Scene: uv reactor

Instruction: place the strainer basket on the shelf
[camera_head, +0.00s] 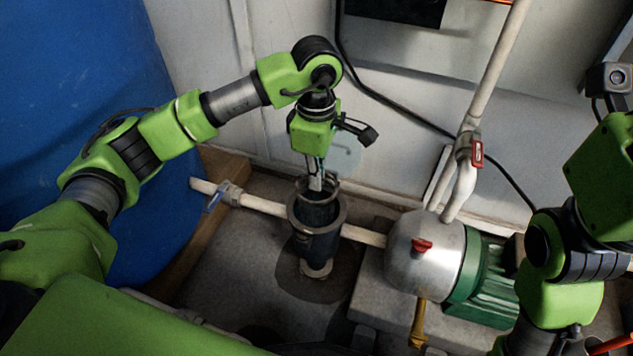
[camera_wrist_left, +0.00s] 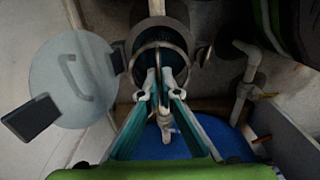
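The strainer housing (camera_head: 316,240) is a dark upright cylinder with a wide open rim, standing in the white pipe line. The strainer basket (camera_head: 318,191) is at its mouth; only its ring and upper part show, and the rest is hidden inside. My left gripper (camera_head: 316,183) points down over the housing. In the left wrist view its two fingers (camera_wrist_left: 159,76) are close together on the basket's thin handle, in front of the round rim (camera_wrist_left: 160,45). Whether the basket is lifted at all is hard to tell. My right gripper is out of view. I cannot make out a shelf for certain.
A translucent round lid (camera_wrist_left: 72,80) with a handle is beside the housing. A blue tank (camera_head: 80,90) fills the left. A silver and green pump (camera_head: 425,255) stands to the right on a concrete block. A white pipe with a red-handled valve (camera_head: 477,152) rises behind it.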

